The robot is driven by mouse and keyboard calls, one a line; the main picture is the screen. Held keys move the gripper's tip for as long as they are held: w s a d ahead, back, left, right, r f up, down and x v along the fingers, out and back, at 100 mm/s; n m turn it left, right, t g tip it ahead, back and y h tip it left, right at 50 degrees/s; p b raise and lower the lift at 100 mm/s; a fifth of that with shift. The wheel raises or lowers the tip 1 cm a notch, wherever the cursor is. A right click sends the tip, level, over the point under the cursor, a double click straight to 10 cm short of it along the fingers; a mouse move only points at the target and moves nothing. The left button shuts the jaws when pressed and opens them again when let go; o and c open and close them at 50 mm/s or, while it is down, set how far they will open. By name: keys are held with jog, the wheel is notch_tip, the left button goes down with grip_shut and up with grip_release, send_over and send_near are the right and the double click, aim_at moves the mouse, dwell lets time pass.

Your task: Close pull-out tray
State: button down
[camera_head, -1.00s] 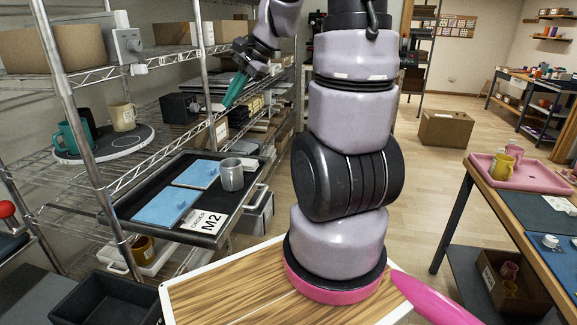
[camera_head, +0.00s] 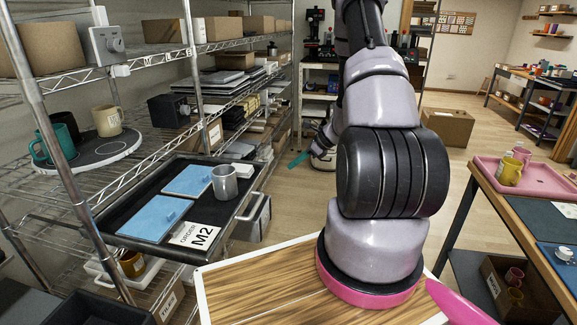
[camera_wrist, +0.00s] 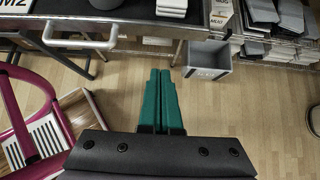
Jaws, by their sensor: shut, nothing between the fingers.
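The black pull-out tray (camera_head: 133,207) sticks out from the wire shelf on the left in the head view. It carries two blue pads, a grey mug (camera_head: 224,183), a small white block and a card reading "ORDER M2" (camera_head: 196,235). In the wrist view the tray's dark front edge (camera_wrist: 150,22) and a pale handle (camera_wrist: 78,40) show at the top. My gripper (camera_wrist: 160,72) has green fingers that are together and empty, over open floor and apart from the tray. In the head view my gripper (camera_head: 298,160) shows small, right of the tray, partly hidden by my arm.
The wire shelf holds boxes, a turntable (camera_head: 90,157) with mugs, and a black box. A grey bin (camera_wrist: 207,60) hangs below the tray's level. A cardboard box (camera_head: 447,126) stands on the floor behind. A workbench with a pink tray (camera_head: 487,172) is on the right.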

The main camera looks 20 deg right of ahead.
aim_at(193, 168)
jog(key=w+a+f, duration=0.5)
jog(key=a, duration=0.3)
jog(key=shift+w+f, duration=0.4)
jog(key=shift+a, duration=0.15)
jog(key=w+a, duration=0.5)
jog(key=a, duration=0.2)
jog(key=w+a, duration=0.6)
jog(key=a, duration=0.2)
jog(key=w+a, duration=0.6)
jog(key=a, duration=0.2)
jog(key=shift+a, duration=0.25)
jog(key=shift+w+a, duration=0.25)
